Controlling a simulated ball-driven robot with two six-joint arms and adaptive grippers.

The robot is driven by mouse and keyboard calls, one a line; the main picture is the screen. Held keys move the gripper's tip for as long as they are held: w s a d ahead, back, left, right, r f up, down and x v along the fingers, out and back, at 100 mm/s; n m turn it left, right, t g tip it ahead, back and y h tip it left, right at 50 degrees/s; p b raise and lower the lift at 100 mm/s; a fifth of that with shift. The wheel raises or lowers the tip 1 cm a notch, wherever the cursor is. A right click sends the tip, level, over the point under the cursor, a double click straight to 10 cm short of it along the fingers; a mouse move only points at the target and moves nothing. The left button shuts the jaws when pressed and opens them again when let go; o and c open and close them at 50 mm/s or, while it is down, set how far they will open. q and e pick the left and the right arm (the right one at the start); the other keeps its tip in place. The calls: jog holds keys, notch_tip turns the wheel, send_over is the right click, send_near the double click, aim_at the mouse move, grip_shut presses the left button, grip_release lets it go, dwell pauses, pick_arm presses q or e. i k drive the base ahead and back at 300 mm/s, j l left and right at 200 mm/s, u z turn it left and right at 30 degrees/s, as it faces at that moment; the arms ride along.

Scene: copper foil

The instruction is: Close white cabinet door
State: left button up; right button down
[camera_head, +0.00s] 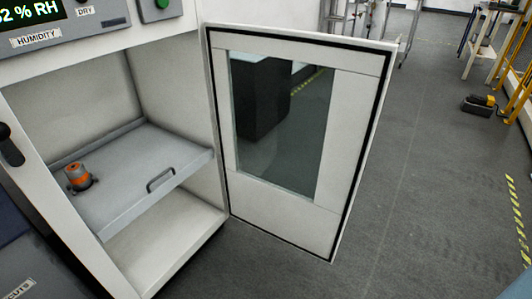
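The white cabinet (180,262) fills the left of the head view with its front open. Its white door (275,213) stands swung wide open, hinged on the cabinet's right edge. The door has a black seal along its border and a glass window (315,150). Inside the cabinet is a grey tray-like shelf (125,208) with a small handle (160,180) at its front. An orange and grey object (78,177) stands on the shelf. Neither of my grippers shows in this view.
A control panel with a humidity display (35,15) and a green button (161,3) is above the opening. Grey floor (430,190) is clear right of the door. A black and yellow tool (479,104) lies farther back, near a yellow frame (520,95).

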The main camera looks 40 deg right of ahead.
aim_at(364, 68)
jog(key=l+u, duration=0.35)
jog(key=l, duration=0.2)
jog(key=k+l+u, duration=0.15)
jog(key=l+u, duration=0.25)
jog(key=l, duration=0.15)
jog(key=k+l, duration=0.1)
jog(key=l, duration=0.3)
jog(key=k+l, duration=0.1)
jog(key=l, duration=0.25)
jog(key=k+l+u, duration=0.1)
jog(key=l, duration=0.3)
jog(key=k+l, duration=0.1)
jog(key=l, duration=0.25)
jog(key=k+l, duration=0.15)
jog(key=l, duration=0.2)
jog(key=k+l+u, duration=0.1)
jog(key=l, duration=0.3)
jog(key=k+l, duration=0.1)
jog(key=l, duration=0.25)
jog(key=k, duration=0.15)
jog(key=j, duration=0.4)
